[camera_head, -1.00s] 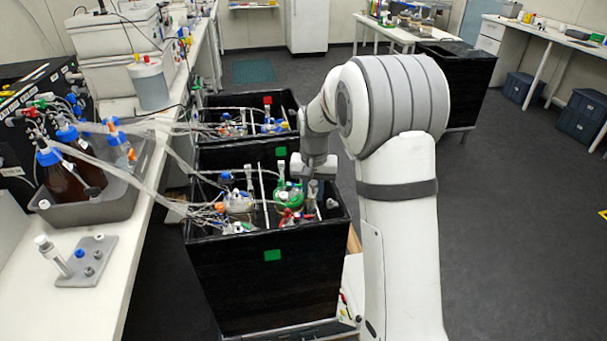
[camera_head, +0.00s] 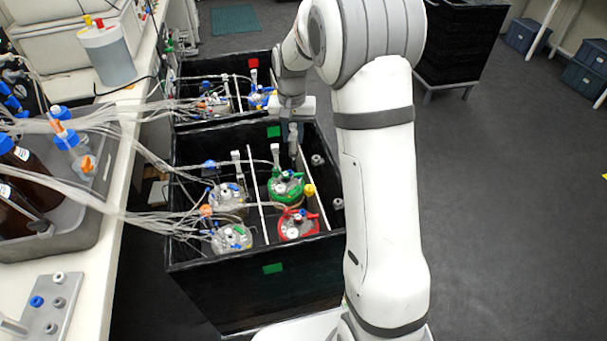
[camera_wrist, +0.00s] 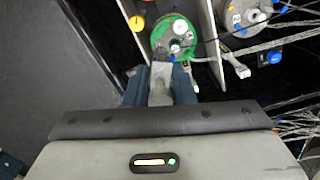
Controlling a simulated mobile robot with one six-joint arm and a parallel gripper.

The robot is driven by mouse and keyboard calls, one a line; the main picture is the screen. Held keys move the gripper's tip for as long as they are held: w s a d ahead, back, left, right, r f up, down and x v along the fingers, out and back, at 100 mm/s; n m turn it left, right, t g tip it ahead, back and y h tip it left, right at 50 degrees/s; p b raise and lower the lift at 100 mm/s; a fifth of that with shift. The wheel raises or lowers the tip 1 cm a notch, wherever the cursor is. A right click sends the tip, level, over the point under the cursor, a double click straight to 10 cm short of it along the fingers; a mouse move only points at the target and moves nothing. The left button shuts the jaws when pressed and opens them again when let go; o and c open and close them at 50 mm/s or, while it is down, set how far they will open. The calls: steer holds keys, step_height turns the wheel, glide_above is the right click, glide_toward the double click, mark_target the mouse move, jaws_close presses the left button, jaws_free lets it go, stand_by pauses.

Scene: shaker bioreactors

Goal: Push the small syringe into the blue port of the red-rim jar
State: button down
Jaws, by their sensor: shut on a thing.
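The red-rim jar (camera_head: 298,226) stands in the front right of the black box, its top studded with small fittings. The jar does not show in the wrist view. My gripper (camera_head: 293,150) is over the back right of the box, behind the green-rim jar (camera_head: 285,188) and apart from the red-rim jar. In the wrist view my gripper (camera_wrist: 160,84) is shut on a pale grey piece, which I take to be the small syringe (camera_wrist: 160,80). Its tip is hard to make out. The green-rim jar (camera_wrist: 175,38) lies just beyond the fingers.
Two clear jars (camera_head: 228,195) (camera_head: 232,238) with tubing stand left of a white divider rod (camera_head: 257,190). A yellow-topped fitting (camera_head: 309,190) is right of the green-rim jar. The black box's walls (camera_head: 240,290) surround the jars. A grey rack (camera_head: 62,318) sits on the left bench.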

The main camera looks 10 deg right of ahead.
steer(key=shift+d, duration=0.1)
steer(key=s+f+n+b, duration=0.3)
steer(key=s+f+b, duration=0.5)
steer(key=f, duration=0.6)
steer(key=shift+d, duration=0.15)
steer(key=shift+s+f+b, duration=0.15)
steer(key=shift+f+b, duration=0.6)
steer(key=shift+f, duration=0.35)
stand_by(1.3)
steer(key=c, duration=1.1)
jaws_free()
steer(key=shift+c, duration=0.2)
steer(key=shift+r, duration=0.15)
step_height(320, 180, up, 8)
steer(key=shift+f, duration=0.2)
